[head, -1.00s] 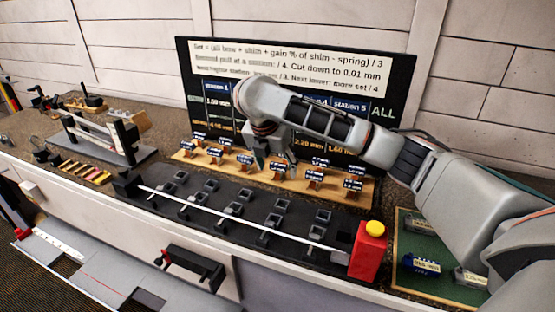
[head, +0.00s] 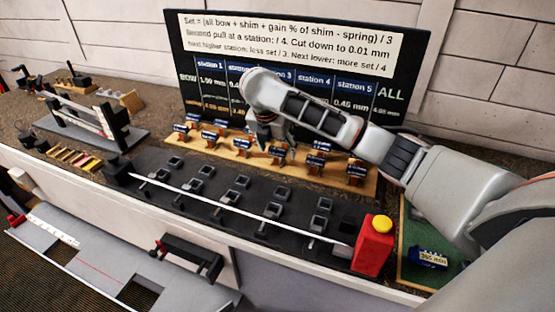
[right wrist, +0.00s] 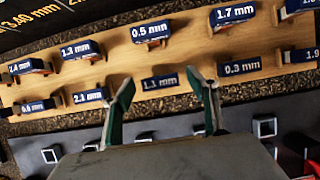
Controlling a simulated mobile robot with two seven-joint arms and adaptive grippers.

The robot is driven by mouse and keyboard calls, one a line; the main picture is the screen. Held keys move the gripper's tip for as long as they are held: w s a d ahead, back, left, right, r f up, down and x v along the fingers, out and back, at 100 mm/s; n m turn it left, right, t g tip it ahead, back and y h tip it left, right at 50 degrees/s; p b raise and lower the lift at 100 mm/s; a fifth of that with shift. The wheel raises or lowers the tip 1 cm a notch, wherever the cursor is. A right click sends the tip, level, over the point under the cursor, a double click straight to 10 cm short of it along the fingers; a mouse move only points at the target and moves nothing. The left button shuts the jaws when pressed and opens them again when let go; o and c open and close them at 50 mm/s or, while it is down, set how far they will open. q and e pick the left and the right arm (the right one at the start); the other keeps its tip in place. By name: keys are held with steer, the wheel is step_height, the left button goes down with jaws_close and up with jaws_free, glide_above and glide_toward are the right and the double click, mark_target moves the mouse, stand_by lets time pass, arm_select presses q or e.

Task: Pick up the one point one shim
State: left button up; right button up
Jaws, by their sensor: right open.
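The 1.1 mm shim (right wrist: 160,82) is a small block with a blue label on the near row of the wooden rack. In the right wrist view it sits between and beyond the two fingers of my right gripper (right wrist: 161,88), which is open and empty. In the head view my right gripper (head: 270,138) hangs over the wooden rack (head: 225,152) and hides part of it. I cannot read the small labels there. My left gripper is not in view.
Neighbouring shims include 2.1 mm (right wrist: 91,96), 0.3 mm (right wrist: 239,67) and 0.5 mm (right wrist: 152,33). A black board (head: 410,55) stands behind the rack. In front are a black fixture with a white rod (head: 225,205) and a red block (head: 373,250) with a yellow button.

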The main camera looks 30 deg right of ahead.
steer(key=shift+w+d+f, duration=0.15)
steer(key=shift+d+f, duration=0.1)
steer(key=shift+f, duration=0.3)
steer(key=c, duration=1.2)
